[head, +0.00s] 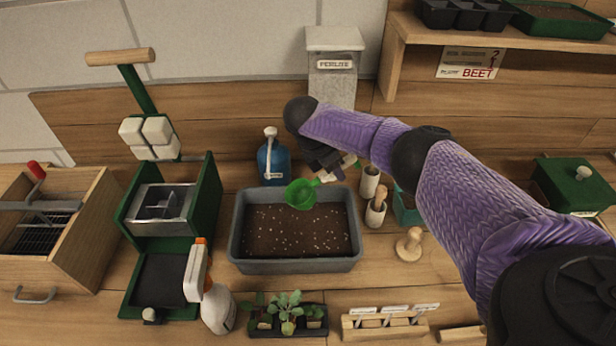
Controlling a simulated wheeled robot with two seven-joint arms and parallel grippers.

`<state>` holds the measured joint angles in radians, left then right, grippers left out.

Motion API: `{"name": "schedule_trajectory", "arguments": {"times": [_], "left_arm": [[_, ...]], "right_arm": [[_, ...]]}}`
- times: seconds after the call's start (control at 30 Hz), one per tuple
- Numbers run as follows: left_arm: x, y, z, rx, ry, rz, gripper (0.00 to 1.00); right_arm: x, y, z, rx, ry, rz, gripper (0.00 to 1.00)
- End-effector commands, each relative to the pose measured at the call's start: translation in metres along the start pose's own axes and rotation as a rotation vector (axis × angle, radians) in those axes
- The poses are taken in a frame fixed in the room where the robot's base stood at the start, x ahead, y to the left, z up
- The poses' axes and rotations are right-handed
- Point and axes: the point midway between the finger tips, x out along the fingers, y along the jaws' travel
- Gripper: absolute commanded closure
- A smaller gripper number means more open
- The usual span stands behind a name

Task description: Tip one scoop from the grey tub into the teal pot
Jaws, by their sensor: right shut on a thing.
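The grey tub (296,267) stands in the middle of the bench, holding dark soil mix with white specks. My right gripper (334,172) is shut on the green scoop (300,195), just behind the tub. The scoop's bowl is over the back part of the tub; its inside looks green, with no soil that I can make out. I cannot tell its exact height above the soil. The teal pot (407,214) stands right of the tub, mostly hidden behind my right arm. My left gripper is out of view.
A blue bottle (272,160) stands behind the tub. Two pale cylinders (375,213) and a wooden dibber (409,246) are near the teal pot. A seedling tray (287,318), a spray bottle (218,309) and a label holder (385,326) stand in front.

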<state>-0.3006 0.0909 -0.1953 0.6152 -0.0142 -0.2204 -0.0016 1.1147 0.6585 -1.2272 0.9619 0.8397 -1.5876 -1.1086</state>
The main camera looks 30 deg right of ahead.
Motion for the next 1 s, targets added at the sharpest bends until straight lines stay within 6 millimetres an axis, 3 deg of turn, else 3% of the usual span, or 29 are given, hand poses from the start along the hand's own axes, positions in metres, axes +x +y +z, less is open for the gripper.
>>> {"name": "schedule_trajectory", "arguments": {"times": [1.0], "left_arm": [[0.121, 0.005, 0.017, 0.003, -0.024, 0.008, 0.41]], "right_arm": [[0.081, 0.000, -0.067, -0.020, -0.323, 0.012, 1.00]]}}
